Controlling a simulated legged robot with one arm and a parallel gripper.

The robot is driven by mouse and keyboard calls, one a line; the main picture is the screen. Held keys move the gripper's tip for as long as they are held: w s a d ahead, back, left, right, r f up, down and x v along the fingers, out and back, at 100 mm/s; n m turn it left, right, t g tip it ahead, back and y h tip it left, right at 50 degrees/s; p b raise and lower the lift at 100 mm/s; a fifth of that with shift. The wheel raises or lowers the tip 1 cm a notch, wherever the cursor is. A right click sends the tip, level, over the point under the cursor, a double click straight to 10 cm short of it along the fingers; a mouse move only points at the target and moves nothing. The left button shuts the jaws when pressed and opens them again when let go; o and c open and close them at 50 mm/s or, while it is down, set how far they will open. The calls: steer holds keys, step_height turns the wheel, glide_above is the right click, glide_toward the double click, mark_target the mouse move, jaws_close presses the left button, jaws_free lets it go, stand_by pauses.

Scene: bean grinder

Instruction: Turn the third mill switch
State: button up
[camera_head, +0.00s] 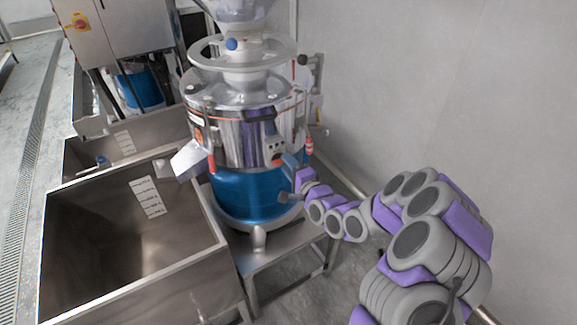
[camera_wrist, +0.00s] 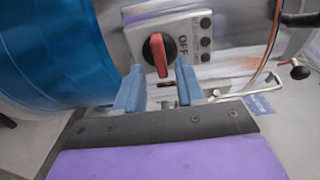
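The mill (camera_head: 245,150) stands in the middle of the head view, with a shiny metal upper body and a blue lower drum. Its switch box (camera_head: 275,150) is a small grey panel on the side facing my arm. In the wrist view the red switch knob (camera_wrist: 158,55) sits on a black round base on the panel, beside the word OFF. My gripper (camera_wrist: 158,85) is open, with its two blue fingers apart just below the knob. The knob's lower end reaches toward the gap between the fingertips. Whether a finger touches it, I cannot tell.
A steel bin (camera_head: 130,235) stands left of the mill. Another mill with a blue drum (camera_head: 140,88) is farther back. A steel stand (camera_head: 275,255) supports the near mill. A grey wall (camera_head: 440,80) is on the right. Cables (camera_wrist: 272,40) hang beside the switch panel.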

steer(key=shift+s, duration=0.1)
steer(key=p+v, duration=1)
steer(key=v, duration=0.7)
steer(key=shift+d+p, duration=0.2)
steer(key=shift+p, duration=0.1)
stand_by(0.6)
